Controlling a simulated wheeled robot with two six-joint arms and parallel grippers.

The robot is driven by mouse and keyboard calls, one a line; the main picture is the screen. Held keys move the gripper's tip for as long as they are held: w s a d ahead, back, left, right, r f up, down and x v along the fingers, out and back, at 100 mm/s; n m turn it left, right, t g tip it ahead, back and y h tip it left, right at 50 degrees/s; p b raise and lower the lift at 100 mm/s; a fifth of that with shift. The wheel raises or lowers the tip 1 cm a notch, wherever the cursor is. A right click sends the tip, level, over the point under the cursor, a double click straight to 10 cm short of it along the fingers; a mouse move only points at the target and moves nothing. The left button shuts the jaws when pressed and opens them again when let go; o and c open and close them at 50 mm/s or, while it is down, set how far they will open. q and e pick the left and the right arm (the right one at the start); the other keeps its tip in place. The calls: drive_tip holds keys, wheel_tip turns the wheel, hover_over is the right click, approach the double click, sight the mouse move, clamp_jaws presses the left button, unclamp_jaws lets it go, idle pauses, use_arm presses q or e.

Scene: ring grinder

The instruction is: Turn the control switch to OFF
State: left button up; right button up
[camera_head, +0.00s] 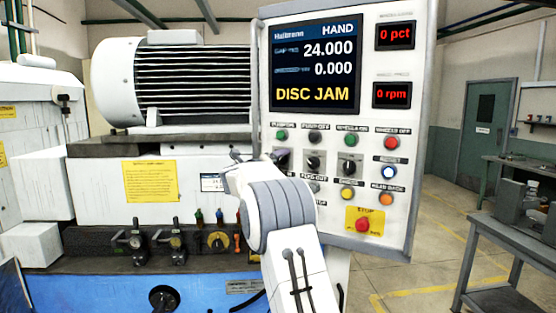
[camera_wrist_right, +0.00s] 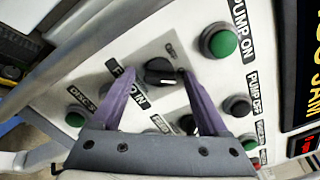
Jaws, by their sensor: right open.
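Three black rotary switches sit in a row on the white control panel (camera_head: 385,140) in the head view. The leftmost rotary switch (camera_head: 283,160) is partly behind my right arm. In the right wrist view a black rotary switch (camera_wrist_right: 160,72) lies between the fingertips of my right gripper (camera_wrist_right: 157,78), which is open with a purple finger on either side. I cannot tell whether the fingers touch it. No label that I can read names it as the control switch. In the head view my right gripper (camera_head: 238,157) is small beside the panel's left edge. My left gripper is not in view.
A green PUMP ON button (camera_wrist_right: 219,40) and a dark PUMP OFF button (camera_wrist_right: 237,105) sit near the fingers. A red stop button (camera_head: 362,225) is at the lower right of the panel. The screen (camera_head: 314,68) reads DISC JAM. A grey workbench (camera_head: 510,235) stands at right.

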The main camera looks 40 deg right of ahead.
clamp_jaws()
